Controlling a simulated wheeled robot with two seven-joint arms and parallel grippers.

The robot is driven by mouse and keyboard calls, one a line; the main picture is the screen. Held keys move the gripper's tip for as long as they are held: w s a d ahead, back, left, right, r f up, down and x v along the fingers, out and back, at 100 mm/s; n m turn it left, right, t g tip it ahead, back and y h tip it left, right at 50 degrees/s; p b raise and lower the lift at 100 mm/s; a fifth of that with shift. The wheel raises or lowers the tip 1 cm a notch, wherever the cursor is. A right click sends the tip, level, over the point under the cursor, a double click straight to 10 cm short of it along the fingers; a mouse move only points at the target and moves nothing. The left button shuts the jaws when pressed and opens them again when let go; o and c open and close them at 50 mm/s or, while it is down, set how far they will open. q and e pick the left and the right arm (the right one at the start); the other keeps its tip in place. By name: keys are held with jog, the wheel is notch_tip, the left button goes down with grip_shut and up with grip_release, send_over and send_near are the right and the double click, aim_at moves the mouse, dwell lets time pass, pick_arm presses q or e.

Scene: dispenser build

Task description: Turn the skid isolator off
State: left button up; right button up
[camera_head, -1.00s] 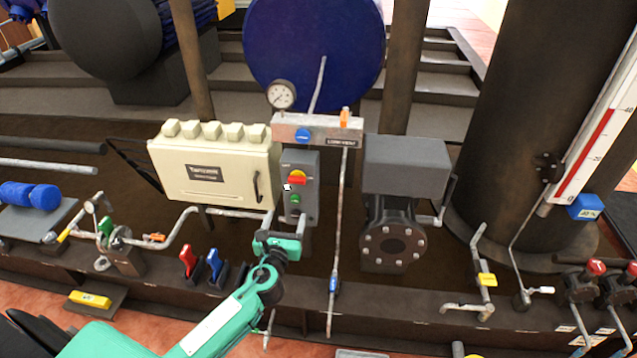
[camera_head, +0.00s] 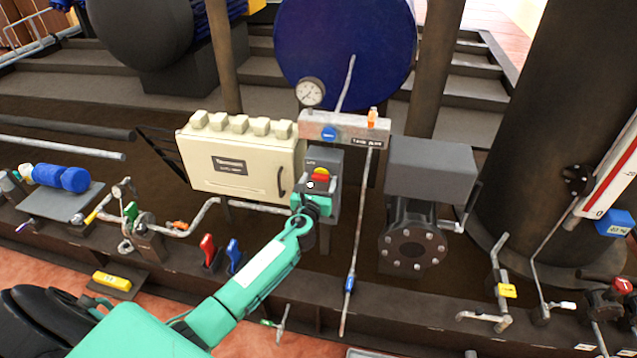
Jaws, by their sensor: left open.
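The skid isolator appears to be the grey switch box (camera_head: 333,180) right of the cream cabinet, with a red and yellow rotary handle (camera_head: 321,175) on its upper face. My left arm is teal and reaches up from the bottom left. My left gripper (camera_head: 311,187) is open, at the box front, just below the red handle. It covers the lower part of the box, where the green button was. Whether the fingers touch the handle cannot be told. My right gripper is not in view.
The cream cabinet (camera_head: 238,163) stands close left of the box. A manifold with a gauge (camera_head: 311,93) sits above, and a vertical pipe (camera_head: 359,230) runs just to the right. Red (camera_head: 208,248) and blue (camera_head: 234,255) levers stand below left.

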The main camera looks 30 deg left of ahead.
pick_arm(q)
jog(key=shift+w, duration=0.15)
jog(key=shift+c, duration=0.2)
jog(key=c, duration=1)
jog(key=shift+o, duration=0.2)
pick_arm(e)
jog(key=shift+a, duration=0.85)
